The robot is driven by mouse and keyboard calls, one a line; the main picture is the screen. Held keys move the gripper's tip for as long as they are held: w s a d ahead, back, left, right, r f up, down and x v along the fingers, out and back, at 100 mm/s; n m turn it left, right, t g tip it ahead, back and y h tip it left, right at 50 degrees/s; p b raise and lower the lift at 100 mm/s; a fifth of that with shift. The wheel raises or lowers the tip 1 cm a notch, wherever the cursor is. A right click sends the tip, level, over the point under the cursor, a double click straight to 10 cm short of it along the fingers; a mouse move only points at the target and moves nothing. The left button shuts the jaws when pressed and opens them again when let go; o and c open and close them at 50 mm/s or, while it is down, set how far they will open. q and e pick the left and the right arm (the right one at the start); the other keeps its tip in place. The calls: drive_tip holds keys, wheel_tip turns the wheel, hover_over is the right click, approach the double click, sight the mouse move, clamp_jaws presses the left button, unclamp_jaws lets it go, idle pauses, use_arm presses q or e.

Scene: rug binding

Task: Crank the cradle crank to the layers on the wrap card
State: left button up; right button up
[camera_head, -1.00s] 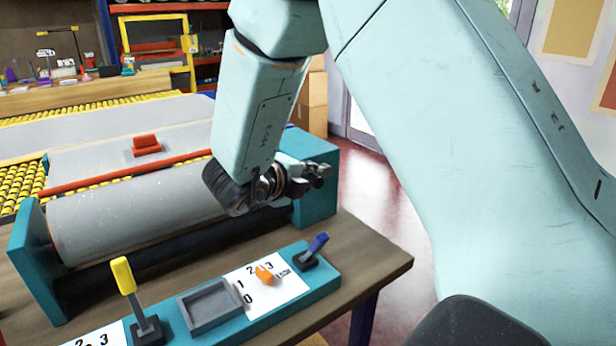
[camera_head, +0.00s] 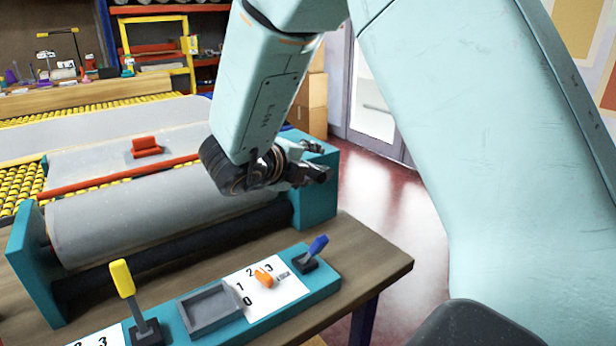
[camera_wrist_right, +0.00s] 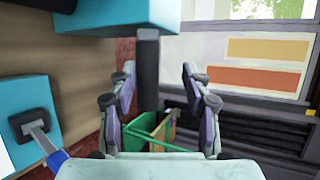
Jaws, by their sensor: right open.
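The cradle holds a large grey roll (camera_head: 150,205) between teal end blocks; the right end block (camera_head: 316,205) is partly behind my right gripper (camera_head: 316,165). In the right wrist view my right gripper (camera_wrist_right: 158,74) is open. A dark upright bar (camera_wrist_right: 147,75), which looks like the crank handle, shows between its fingers, below a teal part (camera_wrist_right: 115,12). I cannot tell whether the fingers touch it. The crank is hidden in the head view. A white card (camera_head: 258,302) numbered 0 to 3 lies on the teal panel, with an orange pointer (camera_head: 264,277). My left gripper is out of view.
The panel carries a yellow lever (camera_head: 122,280), a grey tray (camera_head: 210,325) and a blue lever (camera_head: 317,246). Another numbered card (camera_head: 100,338) is cut off at bottom left. A red-handled block (camera_head: 145,146) lies behind the roll. Open floor (camera_head: 385,215) lies right of the bench.

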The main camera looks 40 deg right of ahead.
wheel_tip(320, 180, up, 7)
drive_tip(key=shift+a+f, duration=0.1)
drive_tip(key=shift+a, duration=0.05)
